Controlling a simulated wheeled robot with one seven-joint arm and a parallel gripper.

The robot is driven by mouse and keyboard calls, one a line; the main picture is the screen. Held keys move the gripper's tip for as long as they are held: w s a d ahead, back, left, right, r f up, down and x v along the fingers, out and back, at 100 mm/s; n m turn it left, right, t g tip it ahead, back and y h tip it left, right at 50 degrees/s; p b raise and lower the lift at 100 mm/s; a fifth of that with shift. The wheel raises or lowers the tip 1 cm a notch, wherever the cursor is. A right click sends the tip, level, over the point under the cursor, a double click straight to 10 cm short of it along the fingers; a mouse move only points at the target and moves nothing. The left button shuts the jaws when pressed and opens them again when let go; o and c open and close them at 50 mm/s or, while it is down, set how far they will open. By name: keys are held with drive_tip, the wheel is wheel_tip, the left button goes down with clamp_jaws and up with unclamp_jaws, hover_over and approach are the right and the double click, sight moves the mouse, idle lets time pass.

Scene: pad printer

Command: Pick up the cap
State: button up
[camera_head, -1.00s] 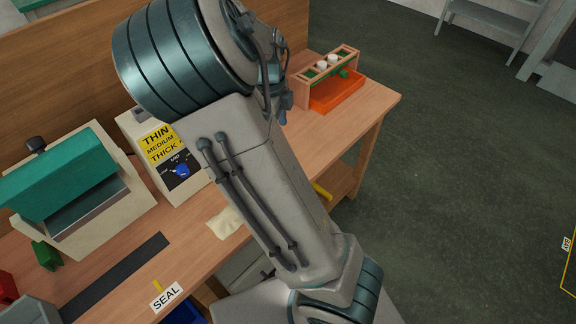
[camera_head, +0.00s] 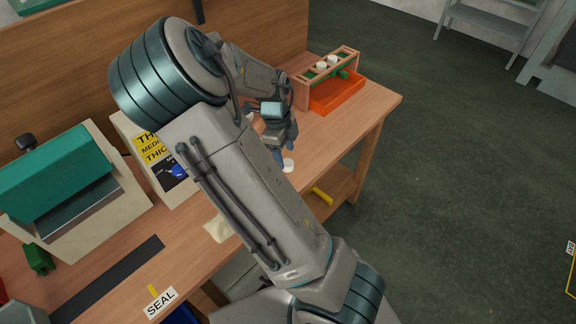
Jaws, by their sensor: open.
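A small white round piece (camera_head: 288,165), which looks like the cap, lies on the wooden bench near its front edge. My gripper (camera_head: 279,157) points down just left of and above this piece, with its blue-grey fingers close to it. It is open, with nothing seen between the fingers. I cannot tell whether a finger touches the piece. Two more white round pieces (camera_head: 321,66) sit in the wooden rack (camera_head: 302,95) at the back right. My arm hides part of the bench around the gripper.
An orange tray (camera_head: 338,96) stands at the rack's front. A control box with a blue knob (camera_head: 176,170) and a green-topped machine (camera_head: 60,172) stand left. The bench's right end is clear.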

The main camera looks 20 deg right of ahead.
sight(287, 162)
drive_tip(key=f, duration=0.3)
drive_tip(key=shift+s+d+f+b, duration=0.15)
drive_tip(key=shift+d+f+b, duration=0.1)
drive_tip(key=shift+d+b, duration=0.1)
drive_tip(key=shift+a, duration=0.1)
drive_tip(key=c, duration=1.1)
drive_tip(key=shift+o, duration=0.2)
drive_tip(key=shift+r, duration=0.1)
drive_tip(key=shift+r, duration=0.45)
drive_tip(key=r, duration=0.1)
drive_tip(key=r+p, duration=0.1)
drive_tip(key=r, duration=0.1)
drive_tip(key=shift+s+r, duration=0.25)
drive_tip(key=shift+r, duration=0.15)
drive_tip(key=s+d+r+p, duration=0.3)
drive_tip(key=s+d+r, duration=0.2)
drive_tip(key=s, duration=0.5)
drive_tip(key=shift+r, duration=0.6)
